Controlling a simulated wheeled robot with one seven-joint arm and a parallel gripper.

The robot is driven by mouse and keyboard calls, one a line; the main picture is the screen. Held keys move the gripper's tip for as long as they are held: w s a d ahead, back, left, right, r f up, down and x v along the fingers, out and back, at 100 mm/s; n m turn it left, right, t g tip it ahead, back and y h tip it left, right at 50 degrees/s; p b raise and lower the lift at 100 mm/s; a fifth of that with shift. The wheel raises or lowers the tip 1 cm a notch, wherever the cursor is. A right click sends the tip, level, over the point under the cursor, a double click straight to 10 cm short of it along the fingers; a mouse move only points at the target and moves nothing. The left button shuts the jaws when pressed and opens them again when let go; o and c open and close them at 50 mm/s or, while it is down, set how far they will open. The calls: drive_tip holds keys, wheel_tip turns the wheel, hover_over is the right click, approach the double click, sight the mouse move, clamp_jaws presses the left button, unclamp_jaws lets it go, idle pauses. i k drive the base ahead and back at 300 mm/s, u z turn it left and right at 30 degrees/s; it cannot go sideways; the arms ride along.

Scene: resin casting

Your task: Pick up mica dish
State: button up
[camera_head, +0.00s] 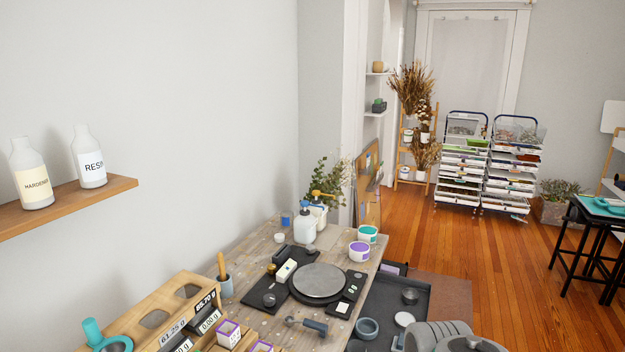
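No label marks the mica dish, so I cannot tell for sure which thing it is. A white round tub with a purple top (359,251) stands at the right edge of the wooden workbench (247,262). A similar tub with a teal top (368,234) stands just behind it. A small grey round dish (367,328) and a white round piece (404,319) are on a dark tray (385,300) right of the bench. Grey rounded links of my arm show at the bottom right. My gripper's fingers are not in view.
A scale with a round grey plate (319,281) fills the bench middle. A white pump bottle (305,225) stands behind it. A wooden rack (160,310) is at front left. Resin (90,160) and hardener (31,177) bottles stand on a wall shelf. Wooden floor (460,240) is open beyond.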

sight(409, 296)
drive_tip(key=z, duration=2.4)
drive_tip(key=i, duration=1.35)
drive_tip(key=u, duration=2.6)
